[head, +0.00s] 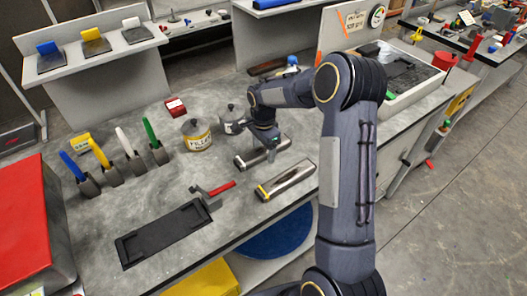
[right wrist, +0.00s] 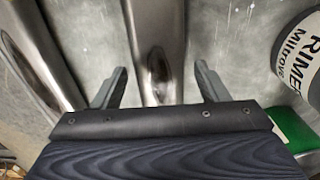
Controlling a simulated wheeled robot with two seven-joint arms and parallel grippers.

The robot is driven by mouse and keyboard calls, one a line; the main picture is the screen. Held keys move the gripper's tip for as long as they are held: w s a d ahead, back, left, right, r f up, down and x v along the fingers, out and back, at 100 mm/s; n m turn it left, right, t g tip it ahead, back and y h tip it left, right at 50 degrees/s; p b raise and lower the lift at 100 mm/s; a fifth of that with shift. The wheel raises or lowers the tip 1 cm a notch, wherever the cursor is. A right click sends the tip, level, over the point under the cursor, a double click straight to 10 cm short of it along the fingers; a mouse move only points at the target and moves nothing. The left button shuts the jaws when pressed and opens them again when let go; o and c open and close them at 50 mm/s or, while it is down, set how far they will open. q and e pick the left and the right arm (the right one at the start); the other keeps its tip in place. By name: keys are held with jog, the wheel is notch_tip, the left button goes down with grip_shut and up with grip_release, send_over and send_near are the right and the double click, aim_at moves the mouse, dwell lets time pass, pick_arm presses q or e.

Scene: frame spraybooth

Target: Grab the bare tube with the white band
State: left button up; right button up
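A silver tube (head: 250,160) lies on the grey bench below my right gripper (head: 270,153). I cannot clearly make out its band colour. A second silver tube (head: 287,181), with a yellow band near its left end, lies nearer the bench's front edge. In the right wrist view, my right gripper (right wrist: 159,85) is open, with its two fingers apart on either side of the first tube (right wrist: 156,30). I cannot tell whether they touch it. The second tube (right wrist: 45,55) runs along the left of that view. My left gripper is not in view.
A can marked FILLER (head: 197,136) and a primer can (right wrist: 305,45) stand close by. A red-handled tool (head: 215,190) and a black tray (head: 165,233) lie on the bench's front part. Several coloured-handled tools stand in holders at the left.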

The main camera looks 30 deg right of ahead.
jog(key=c, duration=0.9)
jog(key=shift+c, duration=0.6)
jog(key=shift+r, duration=0.15)
